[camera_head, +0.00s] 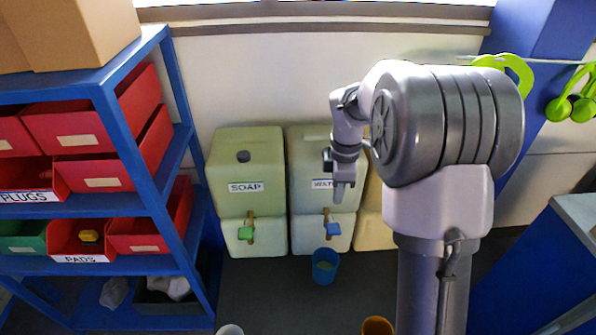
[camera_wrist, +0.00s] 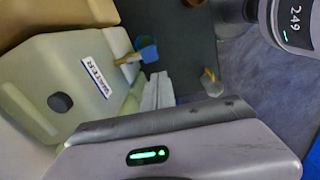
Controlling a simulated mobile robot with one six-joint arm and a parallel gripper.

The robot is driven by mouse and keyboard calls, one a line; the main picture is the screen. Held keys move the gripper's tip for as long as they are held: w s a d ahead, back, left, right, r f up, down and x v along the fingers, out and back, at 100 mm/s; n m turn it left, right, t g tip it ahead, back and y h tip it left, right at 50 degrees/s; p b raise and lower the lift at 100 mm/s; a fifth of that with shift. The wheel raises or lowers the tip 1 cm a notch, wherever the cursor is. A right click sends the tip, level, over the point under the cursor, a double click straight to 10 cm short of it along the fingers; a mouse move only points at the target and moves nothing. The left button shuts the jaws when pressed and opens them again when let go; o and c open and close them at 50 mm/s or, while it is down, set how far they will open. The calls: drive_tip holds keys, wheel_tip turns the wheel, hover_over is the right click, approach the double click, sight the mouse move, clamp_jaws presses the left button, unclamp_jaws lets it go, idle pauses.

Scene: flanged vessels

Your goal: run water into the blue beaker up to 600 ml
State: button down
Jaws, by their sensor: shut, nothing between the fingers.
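The blue beaker (camera_head: 325,266) stands upright on the floor, below and in front of the water tank's tap. A paler patch shows inside it, but I cannot read its level. The pale green water tank (camera_head: 308,165) carries a label partly covered by my arm; the label reads WATER in the wrist view (camera_wrist: 96,78). Its tap has a blue handle (camera_head: 333,229); I cannot tell whether water runs. My gripper (camera_head: 342,194) is shut and empty, in front of the tank and above the tap. Its pale fingers also show in the wrist view (camera_wrist: 156,92).
A soap tank (camera_head: 246,172) with a green tap handle (camera_head: 245,233) stands to the left. Another tank to the right is mostly hidden by my arm. A blue shelf (camera_head: 150,210) with red bins is at the left. An orange cup (camera_head: 377,326) and a pale cup (camera_head: 230,330) are in front.

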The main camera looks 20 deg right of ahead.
sight(333, 234)
drive_tip(key=shift+n, duration=0.6)
drive_tip(key=f+b, duration=0.1)
drive_tip(key=f, duration=0.4)
drive_tip(key=f+b, duration=0.2)
drive_tip(key=f, duration=0.3)
drive_tip(key=w+f+b, duration=0.1)
drive_tip(key=f+b, duration=0.1)
drive_tip(key=f, duration=0.3)
drive_tip(key=shift+d+f, duration=0.25)
drive_tip(key=shift+d, duration=0.05)
drive_tip(key=shift+b, duration=0.35)
drive_tip(key=f+b, duration=0.1)
drive_tip(key=b, duration=0.1)
drive_tip(key=s+f+t+b, duration=0.1)
drive_tip(key=f+b, duration=0.1)
drive_tip(key=s+f+t+b, duration=0.1)
drive_tip(key=f+b, duration=0.1)
drive_tip(key=b, duration=0.1)
drive_tip(key=shift+s+a, duration=0.2)
drive_tip(key=shift+a, duration=0.05)
drive_tip(key=shift+f, duration=0.1)
idle(4.2)
